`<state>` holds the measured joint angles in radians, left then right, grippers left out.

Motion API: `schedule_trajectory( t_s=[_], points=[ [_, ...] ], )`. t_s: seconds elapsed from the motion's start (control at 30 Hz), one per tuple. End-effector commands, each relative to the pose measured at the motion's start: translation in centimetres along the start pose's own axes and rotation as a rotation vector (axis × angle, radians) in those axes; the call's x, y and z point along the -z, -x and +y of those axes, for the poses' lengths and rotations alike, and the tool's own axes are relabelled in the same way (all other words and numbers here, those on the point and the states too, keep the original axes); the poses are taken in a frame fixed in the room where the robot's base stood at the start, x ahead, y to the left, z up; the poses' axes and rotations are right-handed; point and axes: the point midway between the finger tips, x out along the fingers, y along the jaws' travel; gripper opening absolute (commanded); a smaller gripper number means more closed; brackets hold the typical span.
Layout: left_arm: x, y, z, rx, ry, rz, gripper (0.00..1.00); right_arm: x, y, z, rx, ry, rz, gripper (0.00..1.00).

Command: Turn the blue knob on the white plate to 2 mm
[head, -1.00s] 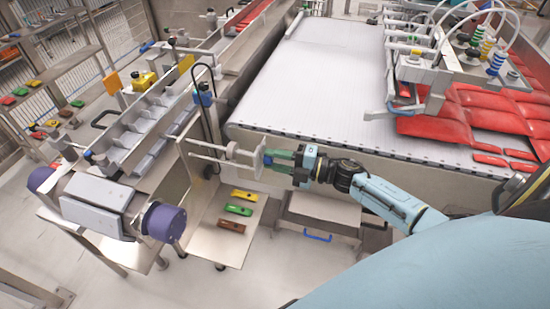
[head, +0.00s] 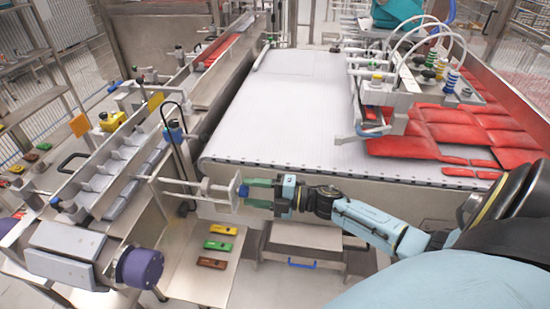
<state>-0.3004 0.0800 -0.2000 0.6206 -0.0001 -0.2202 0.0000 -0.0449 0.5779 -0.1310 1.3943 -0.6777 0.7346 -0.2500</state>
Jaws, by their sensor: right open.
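The white plate (head: 234,188) stands upright at the end of thin rods, in front of the conveyor's left front corner. The small blue knob (head: 243,191) sits on its right face. My right gripper (head: 252,191) comes in from the right with green fingers, level with the knob. It is open, with its fingertips at or right beside the knob; I cannot tell whether they touch it. The scale marks and knob setting are too small to read. My left gripper is not in view.
A white conveyor (head: 290,105) lies behind, with red packs (head: 480,130) under the suction picker at right. A metal shelf below holds yellow, green and brown blocks (head: 218,246). A drawer with a blue handle (head: 302,264) is beneath my right arm. A purple roller (head: 140,268) stands left.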

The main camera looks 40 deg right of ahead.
Motion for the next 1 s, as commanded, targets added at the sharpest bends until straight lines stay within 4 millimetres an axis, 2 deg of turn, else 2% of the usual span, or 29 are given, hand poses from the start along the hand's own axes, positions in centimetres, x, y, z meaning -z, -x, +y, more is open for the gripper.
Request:
schedule_trajectory(
  t_s=[0.3, 0.5, 0.7, 1.0],
  points=[
    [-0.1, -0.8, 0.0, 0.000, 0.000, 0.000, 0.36, 0.0, 7.0, -0.3, 0.007, 0.000, 0.000, 0.51],
    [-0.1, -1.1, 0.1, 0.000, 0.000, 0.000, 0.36, 0.0, 10.6, -0.1, 0.004, 0.000, 0.000, 0.51],
    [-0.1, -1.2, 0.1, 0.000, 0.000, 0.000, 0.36, 0.0, 12.2, 0.0, 0.002, 0.000, 0.001, 0.51],
    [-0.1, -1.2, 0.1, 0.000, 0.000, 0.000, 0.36, 0.0, 12.4, 0.0, 0.001, 0.001, 0.001, 0.51]
  ],
)
